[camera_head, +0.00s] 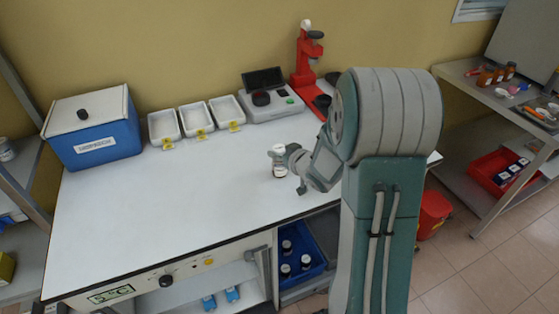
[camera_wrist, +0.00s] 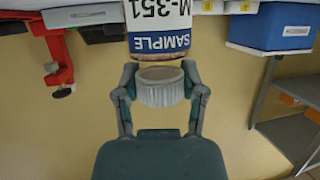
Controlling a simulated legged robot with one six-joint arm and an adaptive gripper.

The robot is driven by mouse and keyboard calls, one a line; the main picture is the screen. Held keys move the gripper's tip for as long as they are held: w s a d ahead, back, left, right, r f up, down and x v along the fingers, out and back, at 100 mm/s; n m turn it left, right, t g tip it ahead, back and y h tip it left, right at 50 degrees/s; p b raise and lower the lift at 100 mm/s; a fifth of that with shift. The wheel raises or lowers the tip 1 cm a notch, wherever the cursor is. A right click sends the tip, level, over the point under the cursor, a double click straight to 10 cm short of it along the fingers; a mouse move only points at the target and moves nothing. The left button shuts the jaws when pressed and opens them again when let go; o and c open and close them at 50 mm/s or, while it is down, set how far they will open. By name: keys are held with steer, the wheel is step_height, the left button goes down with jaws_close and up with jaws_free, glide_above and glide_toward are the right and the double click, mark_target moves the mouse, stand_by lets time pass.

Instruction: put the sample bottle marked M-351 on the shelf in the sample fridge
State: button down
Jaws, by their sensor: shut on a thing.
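The sample bottle (camera_head: 279,171) has a white cap and a white label; in the wrist view the bottle (camera_wrist: 160,32) shows M-351 and SAMPLE, upside down. My gripper (camera_head: 281,152) is shut on its white cap, with a finger on each side in the wrist view (camera_wrist: 160,88). The bottle is upright at the white bench top; I cannot tell whether it touches it. Under the bench, a front panel with a green temperature display (camera_head: 110,294) tops a pale compartment, seemingly the sample fridge, with a shelf (camera_head: 240,275). Its lower part is cut off.
A blue crate (camera_head: 318,262) with several bottles stands under the bench, right of the compartment. A blue box (camera_head: 105,148), white trays (camera_head: 197,118), a grey device (camera_head: 275,105) and a red stand (camera_head: 305,65) line the bench back. The bench's left and middle are clear.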

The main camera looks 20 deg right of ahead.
steer(key=shift+r, duration=0.5)
step_height(320, 180, up, 2)
steer(key=shift+r, duration=0.15)
steer(key=s+a+r, duration=0.1)
steer(key=s+r, duration=0.8)
steer(key=s, duration=0.5)
steer(key=shift+r, duration=0.35)
